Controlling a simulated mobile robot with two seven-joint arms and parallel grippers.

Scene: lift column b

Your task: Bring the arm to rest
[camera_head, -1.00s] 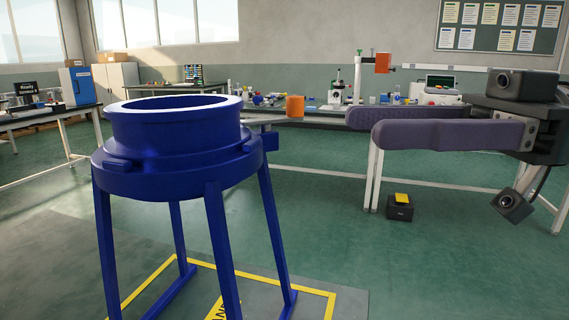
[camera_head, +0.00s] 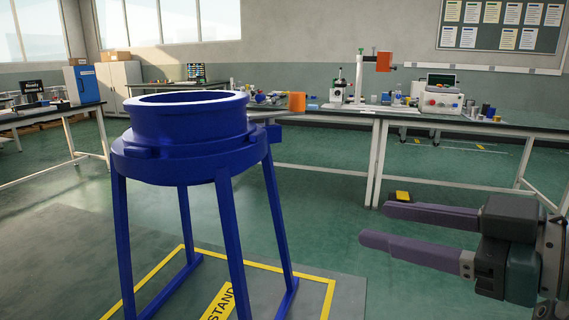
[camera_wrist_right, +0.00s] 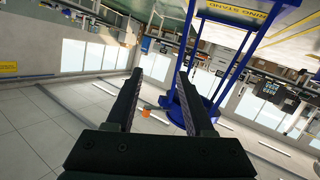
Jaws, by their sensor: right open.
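My right gripper (camera_head: 375,225) is at the lower right of the head view, its two dark purple fingers pointing left. The fingers are apart with nothing between them. The right wrist view also shows the two fingers (camera_wrist_right: 158,95) spread and empty. The gripper is in open air, to the right of a blue ring stand (camera_head: 190,130) and apart from it in the head view. The stand's blue legs also show in the right wrist view (camera_wrist_right: 190,105). My left gripper is in neither view.
Long benches (camera_head: 440,119) with lab equipment stand along the back. A black box with a yellow top (camera_head: 402,196) is on the floor behind the right gripper. A yellow floor marking (camera_head: 330,300) surrounds the stand's feet. Green floor (camera_head: 330,210) is clear between stand and gripper.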

